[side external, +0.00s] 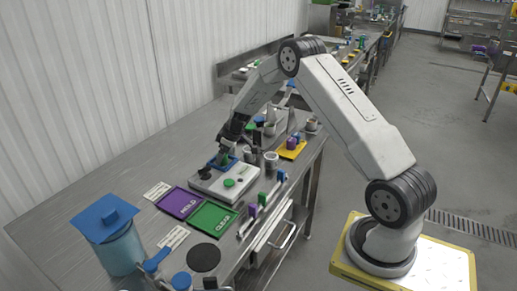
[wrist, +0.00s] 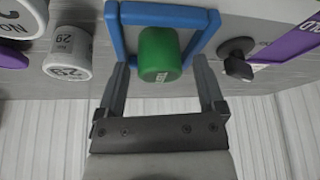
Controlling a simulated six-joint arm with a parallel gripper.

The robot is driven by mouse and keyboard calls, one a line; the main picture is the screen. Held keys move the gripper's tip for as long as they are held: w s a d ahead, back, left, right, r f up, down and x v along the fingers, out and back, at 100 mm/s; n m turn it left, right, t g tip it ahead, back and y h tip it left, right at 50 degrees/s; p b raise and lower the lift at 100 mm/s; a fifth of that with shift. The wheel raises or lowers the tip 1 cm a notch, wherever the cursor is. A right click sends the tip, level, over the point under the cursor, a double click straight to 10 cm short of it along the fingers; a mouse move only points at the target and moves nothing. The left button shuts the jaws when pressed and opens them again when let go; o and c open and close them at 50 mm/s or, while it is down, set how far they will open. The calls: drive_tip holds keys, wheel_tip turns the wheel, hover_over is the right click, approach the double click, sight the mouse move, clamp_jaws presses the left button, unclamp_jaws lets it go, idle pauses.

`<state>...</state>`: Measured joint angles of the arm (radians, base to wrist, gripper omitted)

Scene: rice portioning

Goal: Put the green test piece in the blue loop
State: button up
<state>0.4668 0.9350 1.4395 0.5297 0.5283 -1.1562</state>
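The green test piece (wrist: 160,54) shows in the wrist view as a short upright-looking cylinder with small writing on its side. It appears inside the square blue loop (wrist: 165,15), whose bars show behind it and at both sides. My gripper (wrist: 161,70) is open, with one finger on each side of the green piece and visible gaps between. In the side view my gripper (side external: 226,148) points down over the blue loop (side external: 212,165) on the grey device; the green piece there is partly hidden. Whether it rests on the surface inside the loop cannot be told.
The grey device (side external: 246,176) has a green button (side external: 229,183) and a black knob (side external: 205,174). Purple HOLD (side external: 180,202) and green CLEAR (side external: 213,217) mats lie in front. White weights (wrist: 68,52) stand close by. A blue-lidded jug (side external: 121,247) stands at the near left.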

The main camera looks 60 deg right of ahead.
drive_tip(key=shift+r, duration=0.15)
drive_tip(key=v, duration=1.2)
idle(0.4)
idle(0.5)
drive_tip(key=s+a+f+m+g+h, duration=0.1)
drive_tip(key=s+a+m, duration=0.2)
drive_tip(key=s+a, duration=1.8)
drive_tip(key=shift+s+a+f+g, duration=0.25)
drive_tip(key=shift+a+g, duration=0.15)
drive_tip(key=shift+a, duration=0.75)
